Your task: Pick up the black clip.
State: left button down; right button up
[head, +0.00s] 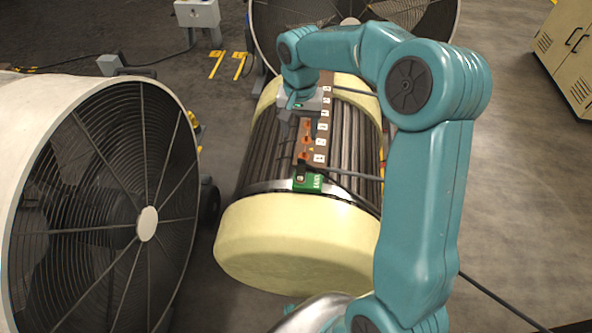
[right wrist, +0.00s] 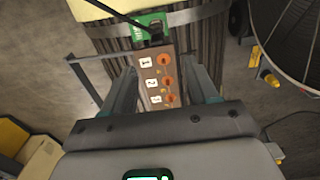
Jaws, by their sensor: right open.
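The black clip (head: 302,168) is a small dark piece at the green block (head: 309,183), on the near end of a brown numbered strip. In the right wrist view the clip (right wrist: 156,35) sits against the green block (right wrist: 151,20), beyond my fingertips. A dark cable or rod meets it there. My right gripper (head: 301,101) is over the far part of the strip. In its wrist view the gripper (right wrist: 163,74) is open, its fingers on both sides of the strip, with nothing held. Its fingertips are apart from the clip. My left gripper is not in view.
The brown strip (right wrist: 152,81) carries orange round pieces (right wrist: 164,60) and white number labels. It lies along a ribbed drum with cream ends (head: 300,235). A large caged fan (head: 100,210) stands at left, another behind. A beige cabinet (head: 570,55) stands far right; floor between is clear.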

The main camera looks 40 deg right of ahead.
aim_at(301, 162)
jog(key=f, duration=0.1)
jog(key=s+f, duration=0.1)
jog(key=f, duration=0.1)
jog(key=shift+s+a+f, duration=0.15)
jog(key=shift+s+f, duration=0.2)
jog(key=shift+f, duration=0.05)
jog(key=f, duration=0.4)
jog(key=shift+w+f+b, duration=0.35)
jog(key=shift+w+f, duration=0.05)
jog(key=shift+s+f, duration=0.35)
jog(key=shift+s, duration=0.05)
jog(key=f, duration=0.4)
jog(key=shift+w+f, duration=0.3)
jog(key=shift+f, duration=0.05)
jog(key=shift+s+a+r, duration=0.1)
jog(key=c, duration=0.7)
grip_shut()
